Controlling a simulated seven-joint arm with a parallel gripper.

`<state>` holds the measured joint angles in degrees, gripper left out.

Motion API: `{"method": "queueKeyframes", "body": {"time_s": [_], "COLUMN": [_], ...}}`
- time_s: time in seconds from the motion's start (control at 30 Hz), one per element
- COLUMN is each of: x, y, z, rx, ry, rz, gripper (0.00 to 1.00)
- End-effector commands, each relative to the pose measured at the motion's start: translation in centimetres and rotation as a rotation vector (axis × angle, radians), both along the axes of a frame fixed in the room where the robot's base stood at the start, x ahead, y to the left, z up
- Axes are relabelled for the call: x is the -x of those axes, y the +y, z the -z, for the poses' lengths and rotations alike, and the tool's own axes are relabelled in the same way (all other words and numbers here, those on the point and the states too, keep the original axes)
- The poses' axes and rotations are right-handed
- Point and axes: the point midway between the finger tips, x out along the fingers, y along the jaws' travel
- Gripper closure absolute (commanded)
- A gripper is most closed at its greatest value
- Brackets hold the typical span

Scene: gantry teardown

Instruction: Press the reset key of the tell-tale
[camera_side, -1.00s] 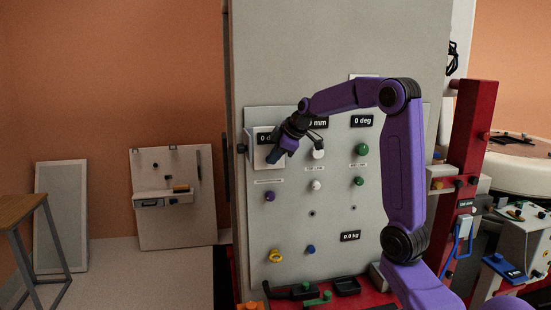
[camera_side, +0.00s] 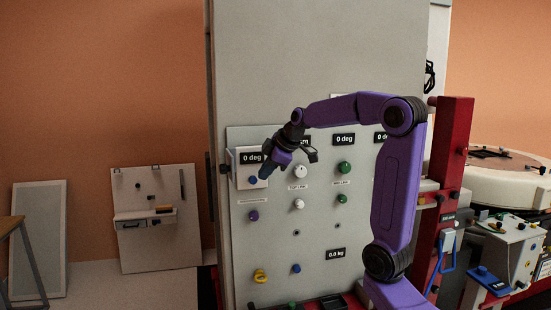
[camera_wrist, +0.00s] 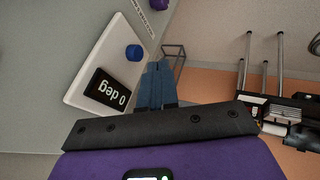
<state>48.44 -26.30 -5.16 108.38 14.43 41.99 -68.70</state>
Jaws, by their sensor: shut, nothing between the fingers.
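The tell-tale appears to be the white plate (camera_side: 241,184) at the upper left of the grey panel, with a black display (camera_side: 251,157) reading "0 deg". Its blue round key (camera_side: 253,180) sits below the display. In the wrist view, the plate (camera_wrist: 115,45), display (camera_wrist: 105,91) and key (camera_wrist: 134,52) all show unobstructed. My gripper (camera_side: 264,173) has its blue fingers together and empty, just right of the key in the side view. In the wrist view the gripper (camera_wrist: 159,66) is beside the key, its tips apart from it in the picture. The exact gap to the plate cannot be told.
Purple (camera_side: 253,216), white (camera_side: 300,172) and green (camera_side: 345,168) knobs stand out from the panel, with a yellow ring (camera_side: 260,275) lower down. A red post (camera_side: 454,180) stands at right. A tool board (camera_side: 158,235) stands at the left, with open floor before it.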

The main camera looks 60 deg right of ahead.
Motion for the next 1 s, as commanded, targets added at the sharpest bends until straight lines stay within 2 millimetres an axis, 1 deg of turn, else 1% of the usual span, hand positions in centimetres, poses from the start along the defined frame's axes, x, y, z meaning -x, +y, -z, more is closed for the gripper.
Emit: {"method": "queueKeyframes", "body": {"time_s": [0.03, 0.2, 0.4, 1.0], "x": [0.7, 2.4, 3.5, 3.6], "y": [0.0, 0.2, 0.4, 0.5], "z": [-1.0, -3.2, -4.6, -4.7], "rx": [0.002, 0.000, -0.002, -0.003], "ry": [-0.005, -0.003, 0.001, 0.003], "rz": [0.003, 0.002, 0.001, 0.000], "gripper": [1.00, 1.00, 1.00, 1.00]}}
